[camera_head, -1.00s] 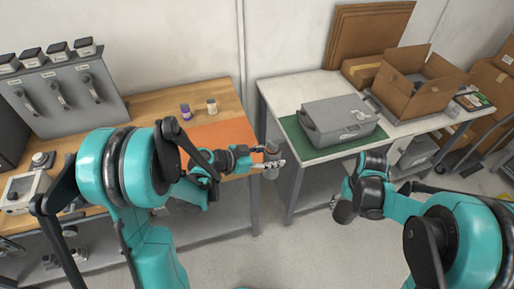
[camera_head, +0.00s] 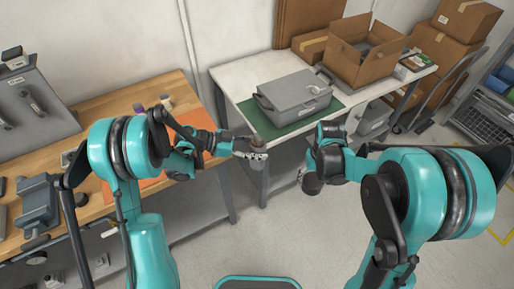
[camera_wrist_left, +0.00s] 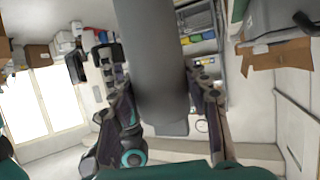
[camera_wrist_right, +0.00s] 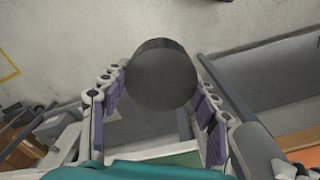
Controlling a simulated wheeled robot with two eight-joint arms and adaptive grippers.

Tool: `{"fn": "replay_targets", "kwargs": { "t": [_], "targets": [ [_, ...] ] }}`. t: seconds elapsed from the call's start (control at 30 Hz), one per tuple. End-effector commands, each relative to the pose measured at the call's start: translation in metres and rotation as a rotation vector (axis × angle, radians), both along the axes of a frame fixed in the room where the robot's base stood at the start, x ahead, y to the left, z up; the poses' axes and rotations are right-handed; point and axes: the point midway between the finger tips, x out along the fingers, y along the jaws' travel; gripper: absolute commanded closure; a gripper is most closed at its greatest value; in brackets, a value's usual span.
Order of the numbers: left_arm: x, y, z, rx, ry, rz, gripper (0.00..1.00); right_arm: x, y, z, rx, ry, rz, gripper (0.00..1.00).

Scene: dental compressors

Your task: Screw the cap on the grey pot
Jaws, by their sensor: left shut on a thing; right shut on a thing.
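The grey pot (camera_wrist_left: 158,60) is a plain grey cylinder that fills the middle of the left wrist view. My left gripper (camera_head: 254,154) is shut on it, one finger on each side, and holds it in the air. In the head view the pot (camera_head: 258,164) is small and partly behind the fingers. My right gripper (camera_head: 314,178) is shut on the cap (camera_wrist_right: 160,78), a dark grey round piece between its fingers in the right wrist view. The cap is right of the pot in the head view, with a gap between them. The pot's mouth is not clearly visible.
A white table (camera_head: 232,87) holds a grey compressor case (camera_head: 293,98) on a green mat (camera_head: 284,128) and an open carton (camera_head: 367,58). A wooden bench (camera_head: 98,105) with an orange mat (camera_head: 150,182) stands left. Open floor lies between and in front.

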Motion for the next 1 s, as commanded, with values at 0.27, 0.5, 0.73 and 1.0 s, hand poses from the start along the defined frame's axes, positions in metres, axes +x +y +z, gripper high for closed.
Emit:
{"fn": "replay_targets", "kwargs": {
  "t": [0.27, 0.5, 0.73, 1.0],
  "targets": [
    [0.0, 0.0, 0.001, -0.002, 0.0, 0.001, 1.0, 0.046, 0.041, 0.042, -0.01, -0.003, 0.088, 0.64],
    [0.0, 0.0, 0.001, -0.002, 0.0, 0.001, 1.0, 0.086, 0.1, 0.106, -0.026, -0.007, 0.198, 0.64],
    [0.0, 0.0, 0.001, -0.002, 0.0, 0.001, 1.0, 0.098, 0.156, 0.159, -0.015, -0.006, 0.272, 0.64],
    [0.0, 0.0, 0.001, -0.002, 0.0, 0.001, 1.0, 0.095, 0.189, 0.183, 0.011, 0.001, 0.293, 0.64]
  ]
}}
